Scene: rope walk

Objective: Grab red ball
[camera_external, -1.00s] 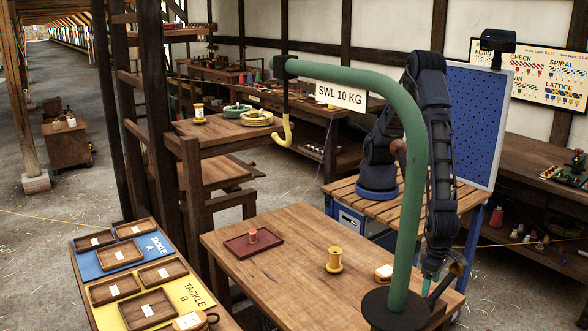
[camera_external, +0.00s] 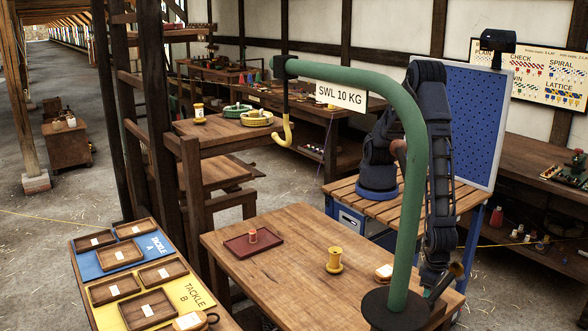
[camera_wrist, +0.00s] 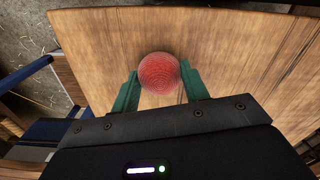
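The red ball (camera_wrist: 160,73) is on the wooden table (camera_wrist: 95,50) in the wrist view. My gripper (camera_wrist: 158,70) is open, with one green finger on each side of the ball. The ball sits between the fingertips, with little gap on either side. I cannot tell whether either finger touches it. In the external view my gripper is at the right end of the table (camera_external: 290,235), mostly hidden behind the green crane post. The ball is hidden in that view.
The green crane post (camera_external: 408,230) stands close to my arm. A yellow spool (camera_external: 334,260) and a dark red tray (camera_external: 253,243) with a small reddish spool are on the table. Wooden trays (camera_external: 148,308) lie at the lower left.

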